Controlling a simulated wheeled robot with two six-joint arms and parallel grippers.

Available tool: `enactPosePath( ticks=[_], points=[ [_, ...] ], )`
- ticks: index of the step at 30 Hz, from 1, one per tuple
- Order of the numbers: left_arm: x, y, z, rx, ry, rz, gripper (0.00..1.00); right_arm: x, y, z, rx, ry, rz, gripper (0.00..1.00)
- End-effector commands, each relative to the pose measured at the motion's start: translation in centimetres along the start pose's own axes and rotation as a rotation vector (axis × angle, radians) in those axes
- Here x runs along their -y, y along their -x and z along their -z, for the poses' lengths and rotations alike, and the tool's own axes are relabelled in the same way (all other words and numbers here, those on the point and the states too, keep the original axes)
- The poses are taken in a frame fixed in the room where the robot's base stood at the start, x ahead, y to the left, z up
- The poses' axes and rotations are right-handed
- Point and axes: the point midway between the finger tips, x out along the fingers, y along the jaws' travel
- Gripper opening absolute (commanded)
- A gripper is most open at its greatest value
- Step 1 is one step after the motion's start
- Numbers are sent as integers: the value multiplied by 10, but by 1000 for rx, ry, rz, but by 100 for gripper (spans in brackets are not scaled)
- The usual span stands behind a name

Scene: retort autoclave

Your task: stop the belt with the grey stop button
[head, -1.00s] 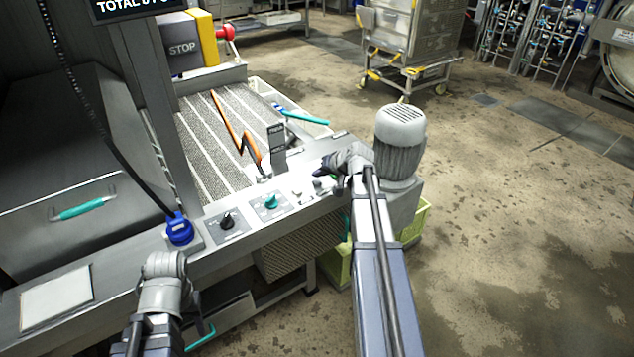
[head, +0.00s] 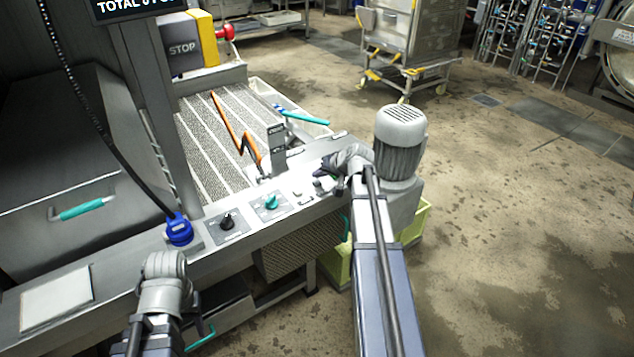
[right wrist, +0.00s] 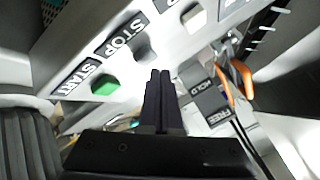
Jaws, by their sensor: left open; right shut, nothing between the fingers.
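The button panel shows in the right wrist view with a STOP label (right wrist: 125,36) and a START label (right wrist: 74,77). The green start button (right wrist: 104,86) lies beside START.
The ribbed belt (head: 215,140) lies behind the panel, with an orange handle (head: 250,147) beside it. A black knob (head: 227,221) and a teal knob (head: 271,202) sit left of my right gripper. A grey motor (head: 399,145) stands close on its right.

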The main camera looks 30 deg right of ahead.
Motion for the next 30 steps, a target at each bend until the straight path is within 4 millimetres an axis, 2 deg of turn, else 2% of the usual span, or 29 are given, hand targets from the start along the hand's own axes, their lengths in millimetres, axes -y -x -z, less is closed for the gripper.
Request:
enactPosePath(
  ticks=[30],
  points=[
    [-1, -8, 0, 0, 0, 0, 50, -4, -6, -4, 0, 0, 0, 0]
  ],
)
